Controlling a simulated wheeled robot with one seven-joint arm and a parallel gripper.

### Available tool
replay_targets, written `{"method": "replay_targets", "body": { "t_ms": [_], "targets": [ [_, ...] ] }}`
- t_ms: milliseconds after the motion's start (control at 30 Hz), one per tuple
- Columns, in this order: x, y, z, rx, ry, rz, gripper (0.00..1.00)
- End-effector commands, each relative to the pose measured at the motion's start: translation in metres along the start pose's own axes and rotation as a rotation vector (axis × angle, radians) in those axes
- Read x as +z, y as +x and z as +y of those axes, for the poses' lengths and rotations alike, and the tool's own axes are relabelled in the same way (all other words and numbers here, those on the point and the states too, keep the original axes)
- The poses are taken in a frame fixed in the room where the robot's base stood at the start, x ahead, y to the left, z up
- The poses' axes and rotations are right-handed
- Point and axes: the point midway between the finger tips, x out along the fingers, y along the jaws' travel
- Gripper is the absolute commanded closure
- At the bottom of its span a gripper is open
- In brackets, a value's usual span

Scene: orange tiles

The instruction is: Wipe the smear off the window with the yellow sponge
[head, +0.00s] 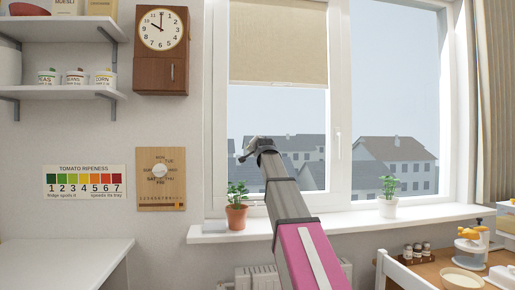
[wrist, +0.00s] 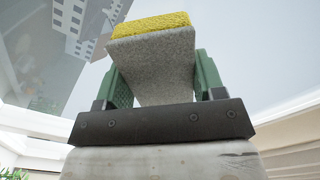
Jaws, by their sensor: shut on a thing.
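The sponge (wrist: 150,24) has a yellow pad on a grey block in the wrist view. My gripper (wrist: 152,78) is shut on the grey block, with one green finger on each side. The yellow pad faces away from my gripper, towards the window (wrist: 215,30). I cannot tell whether the pad touches the glass. In the head view my gripper (head: 250,148) is in front of the lower left pane of the window (head: 300,110), and the sponge is not made out there. I cannot make out the smear clearly in either view.
A potted plant (head: 236,217) stands on the sill (head: 330,222) left of my arm; another plant (head: 388,207) stands farther right. A beige blind (head: 278,40) covers the upper left pane. A wall clock (head: 160,50) hangs at left. A table with jars (head: 417,250) stands at lower right.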

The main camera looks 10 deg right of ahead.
Motion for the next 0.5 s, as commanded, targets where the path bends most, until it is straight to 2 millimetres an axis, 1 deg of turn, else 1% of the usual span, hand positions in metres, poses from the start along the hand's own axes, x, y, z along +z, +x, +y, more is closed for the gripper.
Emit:
{"method": "replay_targets", "body": {
  "t_ms": [33,500],
  "targets": [
    [0.001,-0.007,0.001,0.000,0.000,0.000,0.56],
    [0.000,-0.046,0.001,0.000,0.000,0.001,0.56]
  ]
}}
